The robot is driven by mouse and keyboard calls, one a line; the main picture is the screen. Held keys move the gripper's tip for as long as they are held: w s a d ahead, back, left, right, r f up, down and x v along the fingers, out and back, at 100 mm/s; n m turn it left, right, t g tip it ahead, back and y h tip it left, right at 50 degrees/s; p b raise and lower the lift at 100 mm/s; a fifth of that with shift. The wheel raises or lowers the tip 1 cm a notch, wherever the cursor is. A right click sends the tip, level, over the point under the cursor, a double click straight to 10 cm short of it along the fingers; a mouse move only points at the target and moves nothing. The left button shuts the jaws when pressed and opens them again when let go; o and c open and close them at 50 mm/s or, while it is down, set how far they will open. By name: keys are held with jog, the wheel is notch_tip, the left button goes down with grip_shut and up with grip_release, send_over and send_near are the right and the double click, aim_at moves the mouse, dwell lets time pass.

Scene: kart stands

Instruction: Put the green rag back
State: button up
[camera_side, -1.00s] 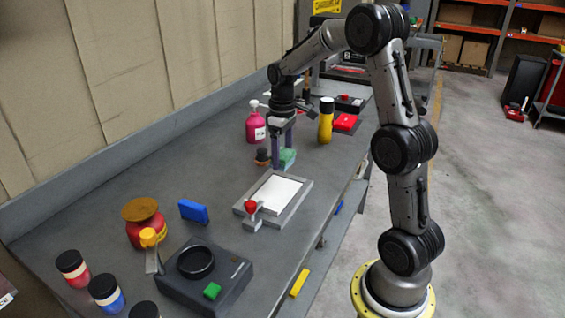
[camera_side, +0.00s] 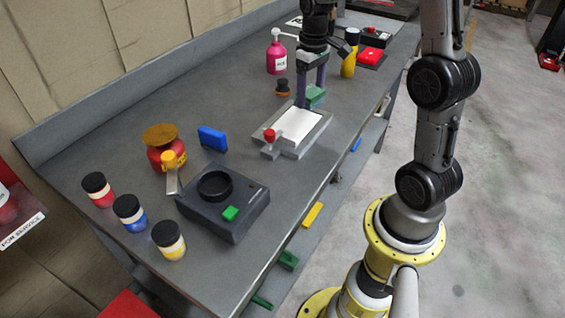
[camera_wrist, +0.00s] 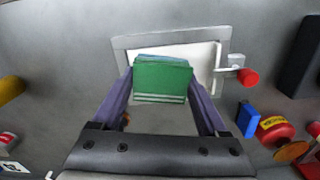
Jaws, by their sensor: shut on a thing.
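The green rag (camera_side: 316,95) is a folded block with a bluish edge. My gripper (camera_side: 312,88) points down and is shut on it, with a purple finger on each side. In the side view the rag shows at the far end of a grey frame (camera_side: 270,134) that holds a white sheet (camera_side: 297,124). In the wrist view the rag (camera_wrist: 162,80) sits between the fingertips (camera_wrist: 161,72) and covers part of the frame (camera_wrist: 125,42) and sheet (camera_wrist: 208,52). I cannot tell how high it is above the bench.
A small orange-and-black item (camera_side: 283,90) stands left of the gripper. A pink bottle (camera_side: 277,58) and a yellow bottle (camera_side: 349,58) stand farther back. A red-knobbed clamp (camera_side: 269,137) is at the frame's near left. A blue block (camera_side: 212,138) and a black device (camera_side: 235,205) are nearer.

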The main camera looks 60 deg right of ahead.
jog(key=s+a+r+n, duration=0.1)
jog(key=s+a+r, duration=0.1)
jog(key=s+a, duration=0.65)
jog(key=s+a+r+n, duration=0.1)
jog(key=s+a+r, duration=0.1)
jog(key=s+a, duration=0.7)
send_over(279, 177)
notch_tip(279, 177, down, 9)
jog(key=shift+s+f, duration=0.15)
jog(key=shift+f, duration=1.65)
jog(key=shift+f, duration=0.15)
jog(key=o, duration=1.2)
